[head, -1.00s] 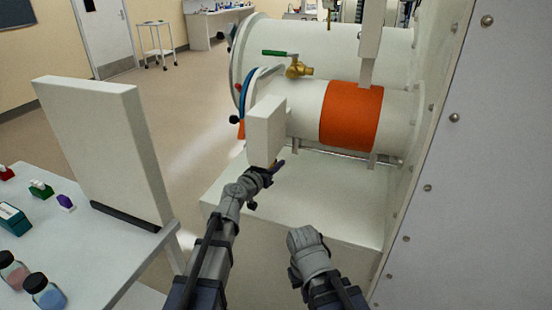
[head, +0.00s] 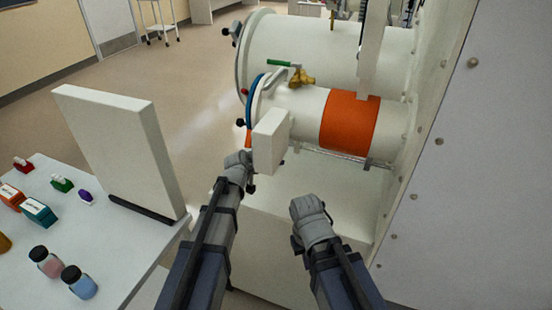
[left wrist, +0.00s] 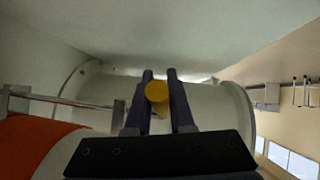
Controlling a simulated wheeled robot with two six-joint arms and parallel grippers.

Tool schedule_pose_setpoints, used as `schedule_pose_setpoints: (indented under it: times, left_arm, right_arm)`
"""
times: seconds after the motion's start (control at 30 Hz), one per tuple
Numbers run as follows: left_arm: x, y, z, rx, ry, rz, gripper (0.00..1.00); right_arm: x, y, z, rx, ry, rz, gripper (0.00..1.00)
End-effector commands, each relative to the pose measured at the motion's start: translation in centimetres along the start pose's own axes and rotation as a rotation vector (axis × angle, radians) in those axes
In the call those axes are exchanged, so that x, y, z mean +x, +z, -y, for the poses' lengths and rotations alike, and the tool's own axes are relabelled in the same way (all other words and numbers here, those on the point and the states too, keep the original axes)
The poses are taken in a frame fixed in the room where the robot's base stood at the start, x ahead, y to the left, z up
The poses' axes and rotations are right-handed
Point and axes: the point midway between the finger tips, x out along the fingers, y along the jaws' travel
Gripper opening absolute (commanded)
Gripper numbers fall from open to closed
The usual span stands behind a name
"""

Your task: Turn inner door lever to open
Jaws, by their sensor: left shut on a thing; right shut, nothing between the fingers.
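My left gripper (head: 247,180) is just below and left of a white box (head: 270,140) at the front of the small transfer tube. In the left wrist view its two dark fingers (left wrist: 160,78) close on a round yellow grip (left wrist: 157,92), which appears to be the lever's end. In the head view the lever is hidden by the box and my wrist. The small tube (head: 305,105) is white with an orange band (head: 350,122) and a blue ring at its left end. My right gripper (head: 310,208) is shut and empty, low and right, apart from the tube.
A green-handled brass valve (head: 300,77) sits on the small tube, with a larger tube (head: 305,45) behind. A riveted wall (head: 480,170) closes off the right. A table (head: 130,265) with bottles and an upright white panel (head: 120,145) stands left.

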Motion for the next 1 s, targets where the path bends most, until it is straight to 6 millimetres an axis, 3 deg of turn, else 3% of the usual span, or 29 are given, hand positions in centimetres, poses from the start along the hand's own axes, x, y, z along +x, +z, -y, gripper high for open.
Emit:
schedule_pose_setpoints:
  times: [0.4, 0.43, 0.67, 1.0]
  left_arm:
    - [0.02, -0.18, 0.05, -0.003, -0.002, 0.0, 0.0]
    - [0.02, -0.18, 0.05, -0.003, -0.002, 0.0, 0.24]
    - [0.0, -0.11, 0.03, -0.002, -0.001, 0.002, 0.5]
    - [-0.33, -0.1, -0.01, -0.001, -0.001, 0.003, 0.51]
  right_arm:
    - [-0.13, 0.01, -0.01, 0.0, 0.0, 0.0, 0.0]
    - [-0.13, 0.01, -0.01, 0.0, 0.0, 0.0, 0.0]
    - [-0.12, 0.01, -0.01, 0.0, 0.0, 0.0, 0.0]
    - [-0.34, 0.02, -0.03, 0.0, 0.0, 0.0, 0.0]
